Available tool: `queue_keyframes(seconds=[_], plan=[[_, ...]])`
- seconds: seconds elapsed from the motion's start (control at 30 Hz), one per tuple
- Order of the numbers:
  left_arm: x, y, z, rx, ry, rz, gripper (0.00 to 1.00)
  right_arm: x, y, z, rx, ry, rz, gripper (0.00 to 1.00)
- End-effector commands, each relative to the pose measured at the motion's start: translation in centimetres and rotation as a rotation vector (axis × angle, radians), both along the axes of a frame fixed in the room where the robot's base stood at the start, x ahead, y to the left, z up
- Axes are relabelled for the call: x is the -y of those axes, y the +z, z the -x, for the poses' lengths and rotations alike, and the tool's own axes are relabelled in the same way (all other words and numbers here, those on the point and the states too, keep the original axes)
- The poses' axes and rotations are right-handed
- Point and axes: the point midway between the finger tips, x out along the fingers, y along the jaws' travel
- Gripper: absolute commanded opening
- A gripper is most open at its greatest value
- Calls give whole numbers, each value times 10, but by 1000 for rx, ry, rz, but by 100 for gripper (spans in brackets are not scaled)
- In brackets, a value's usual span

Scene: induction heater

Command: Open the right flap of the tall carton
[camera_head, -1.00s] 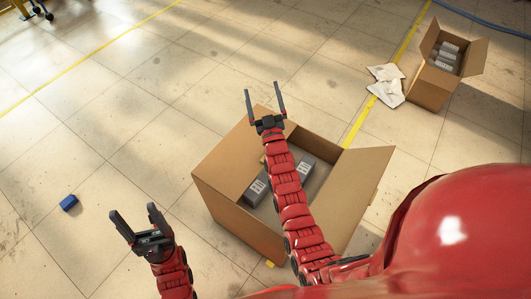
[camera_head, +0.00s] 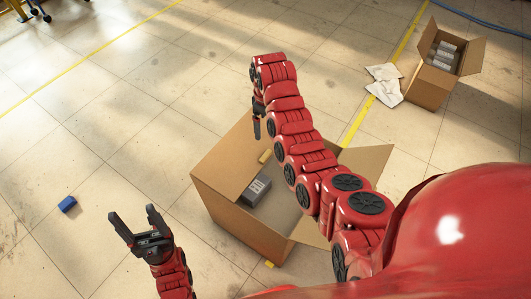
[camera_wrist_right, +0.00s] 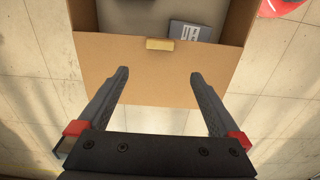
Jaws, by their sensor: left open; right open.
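The large open carton (camera_head: 235,217) stands on the floor in the middle of the head view. One flap (camera_head: 368,165) is folded outward at its right side. My right arm crosses above it and hides part of the opening. My right gripper (camera_head: 257,126) points down near the carton's far edge. In the right wrist view my right gripper (camera_wrist_right: 158,75) is open and empty over a brown cardboard panel (camera_wrist_right: 150,88) with a yellow tape piece (camera_wrist_right: 159,44) at its edge; contact cannot be told. My left gripper (camera_head: 142,222) is open and empty, left of the carton.
Grey boxes (camera_head: 257,190) lie inside the carton. A smaller open carton (camera_head: 428,85) with grey boxes stands at the upper right, beside white crumpled sheets (camera_head: 385,84). A blue block (camera_head: 67,204) lies on the floor at left. The floor at left is mostly clear.

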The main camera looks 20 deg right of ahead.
Motion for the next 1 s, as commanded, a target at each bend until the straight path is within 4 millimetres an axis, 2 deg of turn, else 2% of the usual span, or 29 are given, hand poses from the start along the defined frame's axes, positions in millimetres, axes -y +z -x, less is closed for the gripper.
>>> queue_keyframes(seconds=[0.5, 0.73, 0.8, 1.0], plan=[[0, 7, 0, 0, 0, 0, 69, -1, -88, 3, -9, 1, 0, 100], [0, 0, 0, 0, 0, 0, 69, 0, -116, 1, -4, -1, 0, 100], [0, -13, 0, 0, 0, 0, 69, -1, -133, 1, -2, 2, 2, 100], [0, -35, 0, 0, 0, 0, 69, -1, -161, 0, 1, 1, 0, 100]])
